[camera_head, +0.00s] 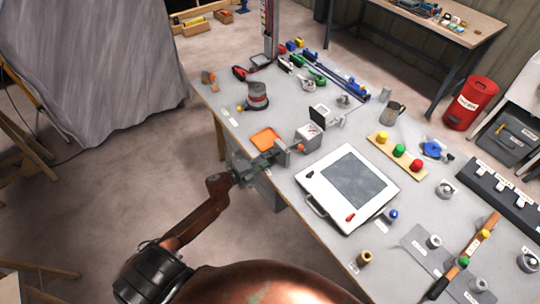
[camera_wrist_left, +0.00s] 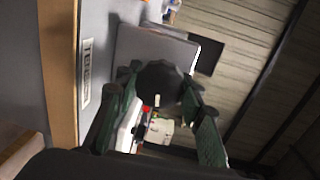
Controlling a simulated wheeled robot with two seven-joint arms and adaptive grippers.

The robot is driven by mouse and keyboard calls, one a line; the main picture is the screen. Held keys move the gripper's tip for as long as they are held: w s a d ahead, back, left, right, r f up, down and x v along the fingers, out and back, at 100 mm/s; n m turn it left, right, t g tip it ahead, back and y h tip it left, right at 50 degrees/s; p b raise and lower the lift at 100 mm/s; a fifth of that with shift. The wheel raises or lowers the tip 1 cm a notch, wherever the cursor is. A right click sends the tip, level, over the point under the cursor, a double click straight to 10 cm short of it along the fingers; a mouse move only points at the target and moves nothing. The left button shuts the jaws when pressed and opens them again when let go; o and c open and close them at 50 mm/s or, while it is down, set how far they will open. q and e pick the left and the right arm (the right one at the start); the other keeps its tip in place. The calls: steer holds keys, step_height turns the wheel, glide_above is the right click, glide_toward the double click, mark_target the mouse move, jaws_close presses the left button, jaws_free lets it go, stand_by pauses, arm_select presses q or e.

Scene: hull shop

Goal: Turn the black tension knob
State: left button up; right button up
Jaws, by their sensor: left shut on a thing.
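The black tension knob (camera_wrist_left: 160,84) is a dark, many-sided knob in the middle of the left wrist view. It sits in front of a grey plate-like housing (camera_wrist_left: 150,48). My left gripper (camera_wrist_left: 158,92) has its green fingers on either side of the knob and is shut on it. In the head view my left gripper (camera_head: 264,162) reaches over the near left edge of the bench, beside a small grey block (camera_head: 283,152). The knob cannot be made out there, as the gripper covers that spot. My right gripper is not in view.
The grey bench (camera_head: 228,116) carries an orange tray (camera_head: 266,139), a small grey box (camera_head: 308,136) and a white framed panel (camera_head: 347,187) close to the gripper. A board with coloured buttons (camera_head: 397,155) lies farther right. Open floor is left of the bench.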

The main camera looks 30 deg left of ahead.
arm_select(q)
steer(key=n+p, duration=0.1)
steer(key=n, duration=0.1)
steer(key=shift+a+r+n+p, duration=0.15)
steer(key=shift+n+p, duration=0.25)
steer(key=shift+n+h+p, duration=0.3)
steer(key=shift+n+p, duration=0.1)
steer(key=shift+n, duration=0.4)
steer(key=o, duration=1.2)
steer(key=shift+c, duration=0.2)
steer(key=f+v, duration=0.1)
steer(key=v, duration=1)
steer(key=shift+s+a+r, duration=0.15)
steer(key=shift+s+r, duration=0.3)
steer(key=shift+r, duration=0.05)
